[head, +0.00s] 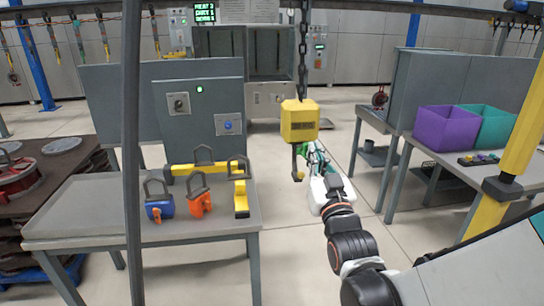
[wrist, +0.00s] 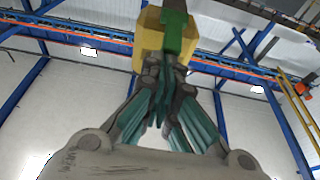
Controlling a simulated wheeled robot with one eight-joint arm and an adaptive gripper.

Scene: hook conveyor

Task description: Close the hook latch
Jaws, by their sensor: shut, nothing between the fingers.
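A yellow hoist block (head: 299,120) hangs on a dark chain in the head view. A dark hook (head: 297,163) hangs below it, with a small yellowish piece near its tip. My gripper (head: 312,151) is just right of the hook, below the block. In the wrist view, looking up, the yellow block (wrist: 149,42) is above my gripper (wrist: 168,72), whose teal and dark fingers are shut and empty. A green bar (wrist: 177,32) overlaps the block at the fingertips. I cannot tell whether the fingers touch the hook, or how the latch stands.
A grey table (head: 90,212) at left holds blue (head: 159,208) and orange (head: 199,203) shackle-like pieces and yellow bars. At right, a bench carries a purple bin (head: 447,128) and a teal bin (head: 487,124). The floor between them is clear.

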